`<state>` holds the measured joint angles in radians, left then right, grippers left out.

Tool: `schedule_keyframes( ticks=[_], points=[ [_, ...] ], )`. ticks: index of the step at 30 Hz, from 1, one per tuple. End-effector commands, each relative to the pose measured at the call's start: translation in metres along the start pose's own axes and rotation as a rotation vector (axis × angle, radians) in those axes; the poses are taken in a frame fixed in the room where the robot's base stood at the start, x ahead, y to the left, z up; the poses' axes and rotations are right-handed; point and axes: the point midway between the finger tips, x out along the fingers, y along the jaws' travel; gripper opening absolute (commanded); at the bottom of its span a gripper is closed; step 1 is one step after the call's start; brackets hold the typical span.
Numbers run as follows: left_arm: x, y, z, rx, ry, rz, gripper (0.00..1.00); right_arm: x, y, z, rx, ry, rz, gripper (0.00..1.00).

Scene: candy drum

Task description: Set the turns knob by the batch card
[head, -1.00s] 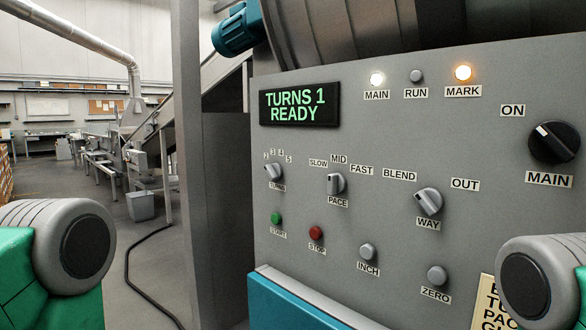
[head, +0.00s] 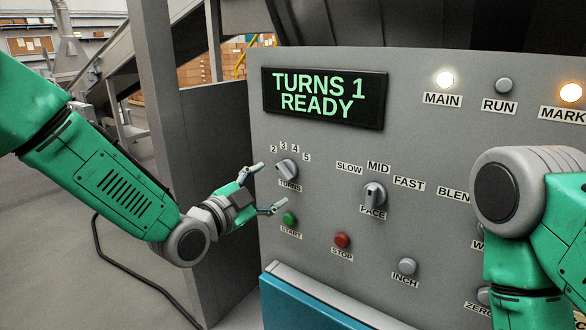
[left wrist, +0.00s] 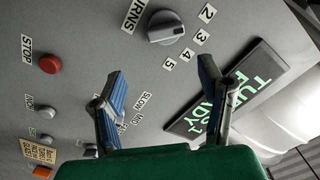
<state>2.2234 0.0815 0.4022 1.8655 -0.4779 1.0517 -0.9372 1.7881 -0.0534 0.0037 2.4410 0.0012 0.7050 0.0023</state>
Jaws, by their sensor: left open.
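The turns knob (head: 287,170) is a grey dial at the panel's left, with the numbers 2 to 5 showing around it. I cannot clearly tell its pointer's direction. The display (head: 325,96) reads "TURNS 1 READY". My left gripper (head: 270,188) is open and empty, its fingers spread just left of the knob in the head view. In the left wrist view the knob (left wrist: 166,27) lies beyond the open fingertips (left wrist: 160,75), apart from them. A small tan card (left wrist: 38,151) shows there, too small to read. My right gripper is out of view.
The pace knob (head: 374,195) is right of the turns knob. The green start button (head: 289,218) is close below my left fingers, and the red stop button (head: 342,240) is lower right. A grey post (head: 172,90) stands left of the panel.

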Motion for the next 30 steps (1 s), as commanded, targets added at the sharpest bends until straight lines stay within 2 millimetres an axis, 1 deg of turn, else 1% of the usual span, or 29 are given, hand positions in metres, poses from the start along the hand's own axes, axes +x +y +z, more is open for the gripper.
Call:
schedule_keyframes(
  ticks=[1,5,9,12,16,19,27,29,30],
  points=[
    [0.011,-0.002,0.002,-0.004,-0.001,-0.003,0.62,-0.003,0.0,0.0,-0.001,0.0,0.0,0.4],
    [0.036,-0.006,0.006,-0.008,-0.001,-0.006,0.62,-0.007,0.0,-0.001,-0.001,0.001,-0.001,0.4],
    [0.062,-0.005,0.005,-0.006,-0.001,-0.005,0.62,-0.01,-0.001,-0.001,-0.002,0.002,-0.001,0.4],
    [0.078,-0.002,0.002,-0.003,-0.001,-0.002,0.62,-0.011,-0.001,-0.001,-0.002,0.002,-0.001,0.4],
    [0.091,0.001,0.0,-0.001,-0.003,0.0,0.62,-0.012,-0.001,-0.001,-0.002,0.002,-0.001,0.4],
    [0.095,0.002,-0.001,0.0,-0.004,0.002,0.62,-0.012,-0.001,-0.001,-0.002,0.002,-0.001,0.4],
    [0.092,-0.002,0.003,-0.005,-0.002,-0.001,0.62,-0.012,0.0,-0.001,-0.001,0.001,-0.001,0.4],
    [0.092,-0.003,0.004,-0.006,-0.001,-0.002,0.42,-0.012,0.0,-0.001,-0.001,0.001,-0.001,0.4],
    [0.091,-0.003,0.004,-0.007,-0.001,-0.003,0.28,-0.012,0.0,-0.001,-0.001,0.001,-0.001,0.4]
  ],
)
